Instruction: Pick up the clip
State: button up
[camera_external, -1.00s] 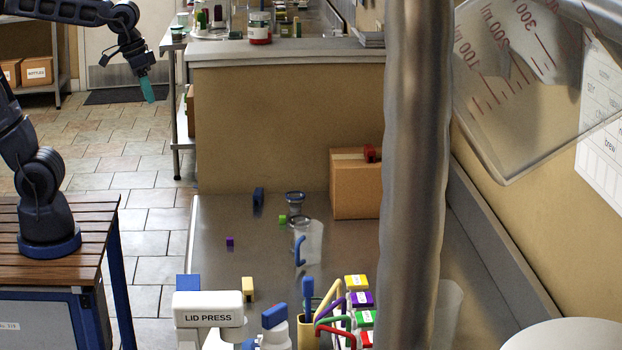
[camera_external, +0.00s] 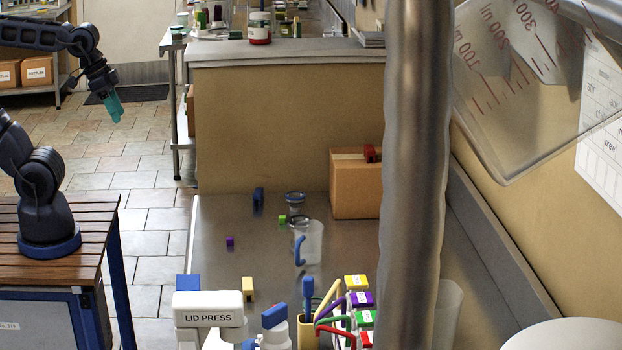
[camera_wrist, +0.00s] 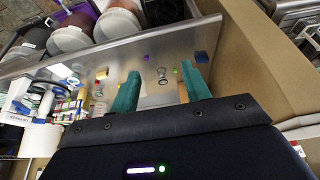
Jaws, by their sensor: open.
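Several small coloured pieces lie on the steel counter (camera_external: 215,275), and I cannot tell which is the clip. In the external view they are a purple one (camera_external: 230,241), a green one (camera_external: 282,219), a dark blue one (camera_external: 258,197) and a yellow one (camera_external: 248,289). A red piece (camera_external: 371,153) sits on the cardboard box. The wrist view shows the purple (camera_wrist: 146,58), green (camera_wrist: 175,71) and blue (camera_wrist: 201,57) pieces beyond the fingers. My gripper (camera_external: 116,108) is open and empty, high over the floor left of the counter; its teal fingers (camera_wrist: 162,88) are spread apart.
A lid press (camera_external: 208,308) and coloured-handled tools stand at the front. A metal post (camera_external: 415,150) hides part of the counter.

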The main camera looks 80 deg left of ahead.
jog(key=m+g, duration=0.5)
jog(key=m, duration=1.5)
send_over(258, 191)
jog(key=f, duration=2.1)
jog(key=shift+w+d, duration=0.2)
jog(key=shift+d, duration=0.05)
notch_tip(258, 191, down, 5)
jog(key=shift+r, duration=0.1)
jog(key=shift+s+a+f, duration=0.1)
jog(key=shift+f, duration=1.25)
jog(key=shift+s+a+f, duration=0.1)
jog(key=shift+f, duration=1.2)
grip_shut()
